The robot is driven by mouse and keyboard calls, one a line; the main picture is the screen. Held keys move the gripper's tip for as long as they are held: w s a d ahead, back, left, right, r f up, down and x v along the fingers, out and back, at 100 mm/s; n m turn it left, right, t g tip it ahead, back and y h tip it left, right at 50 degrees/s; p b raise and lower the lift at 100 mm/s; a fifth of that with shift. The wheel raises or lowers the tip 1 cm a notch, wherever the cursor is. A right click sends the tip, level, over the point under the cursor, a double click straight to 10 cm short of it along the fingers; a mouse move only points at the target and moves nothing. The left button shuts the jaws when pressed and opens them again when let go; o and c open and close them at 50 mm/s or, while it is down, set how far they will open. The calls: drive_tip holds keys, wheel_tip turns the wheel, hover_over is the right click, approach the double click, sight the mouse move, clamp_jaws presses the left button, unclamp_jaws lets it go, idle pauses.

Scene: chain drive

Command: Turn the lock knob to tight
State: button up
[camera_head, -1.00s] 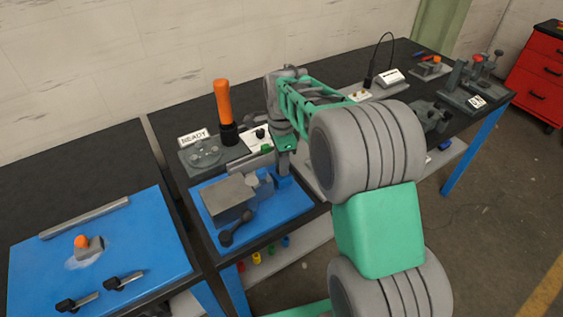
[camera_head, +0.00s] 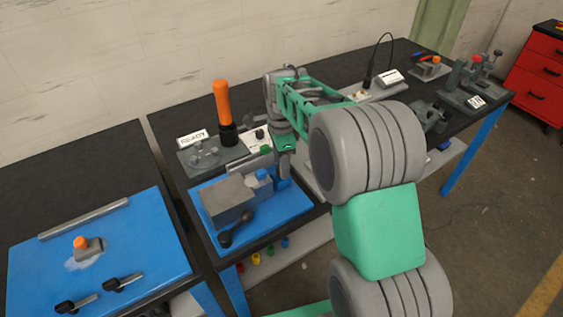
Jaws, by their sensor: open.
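No knob in the head view is marked as the lock knob, so I cannot tell which one it is. A black knob with an arm (camera_head: 235,233) lies at the front of the grey block (camera_head: 227,198) on the blue plate (camera_head: 290,208). A small black knob (camera_head: 259,134) sits on the white panel (camera_head: 255,143) behind. Two black-headed handles (camera_head: 123,282) (camera_head: 75,303) lie on the left blue plate (camera_head: 160,245). My gripper (camera_head: 284,165) points down over the back right of the middle blue plate, open; its fingertips are small and partly hidden by my arm.
A white READY sign (camera_head: 193,138) stands on a grey fixture beside an upright orange handle (camera_head: 223,103). An orange-topped grey piece (camera_head: 88,246) sits on the left blue plate. More fixtures (camera_head: 478,90) stand at the bench's right end. My arm hides the middle of the bench.

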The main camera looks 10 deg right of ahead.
wheel_tip(320, 180, up, 8)
drive_tip(key=shift+f+b, duration=0.2)
drive_tip(key=shift+b, duration=0.2)
drive_tip(key=shift+s+r+n, duration=0.2)
drive_tip(key=shift+s+n, duration=0.1)
drive_tip(key=s+f+n+t, duration=0.3)
drive_tip(key=s+n, duration=1.4)
drive_tip(key=s, duration=0.2)
drive_tip(key=shift+s+t, duration=0.3)
drive_tip(key=shift+s, duration=0.05)
